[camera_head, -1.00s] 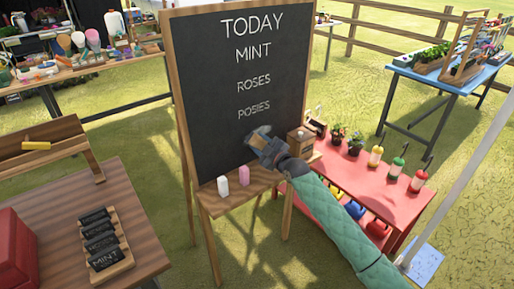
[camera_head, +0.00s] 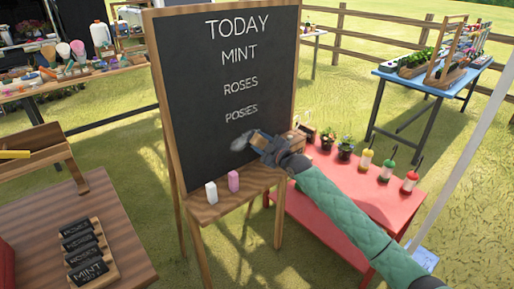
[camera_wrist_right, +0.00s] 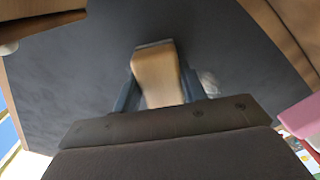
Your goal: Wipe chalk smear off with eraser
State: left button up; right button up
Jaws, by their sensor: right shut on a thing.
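The chalkboard (camera_head: 190,110) stands upright on its easel with white words TODAY, MINT, ROSES and POSIES. A pale chalk smear (camera_head: 239,144) shows low on the board, just left of my right gripper (camera_head: 262,143). In the right wrist view a whitish patch (camera_wrist_right: 208,80) lies beside the fingers. My right gripper is shut on the eraser, whose wooden back (camera_wrist_right: 158,76) shows between the fingers in the wrist view. The eraser's dark far edge is at the board's dark face; I cannot tell whether it touches. My left gripper is not in view.
A white chalk stick (camera_head: 211,193) and a pink one (camera_head: 233,181) stand on the easel's wooden ledge (camera_head: 255,183). A red table (camera_head: 380,203) with pots and bottles is at the right. A brown table (camera_head: 125,243) with small name signs is at the left.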

aim_at(238, 145)
jog(key=shift+w+d+b, duration=0.85)
jog(key=shift+d+b, duration=0.15)
jog(key=shift+d, duration=0.05)
jog(key=shift+w+d+r, duration=0.1)
jog(key=shift+w+d, duration=0.15)
jog(key=shift+d, duration=0.2)
jog(key=shift+s+a, duration=0.25)
jog(key=shift+a, duration=0.2)
jog(key=shift+s+a+r+p, duration=0.1)
jog(key=shift+s+a+p, duration=0.6)
jog(key=shift+a, duration=0.2)
jog(key=shift+s+a+p, duration=0.55)
jog(key=shift+a+p, duration=0.1)
jog(key=shift+a, duration=0.2)
jog(key=shift+s+a+p, duration=0.7)
jog(key=shift+s+a, duration=0.15)
jog(key=shift+a, duration=0.3)
jog(key=shift+s+a+p, duration=0.65)
jog(key=shift+s+a, duration=0.2)
jog(key=shift+a, duration=0.3)
jog(key=shift+s, duration=0.1)
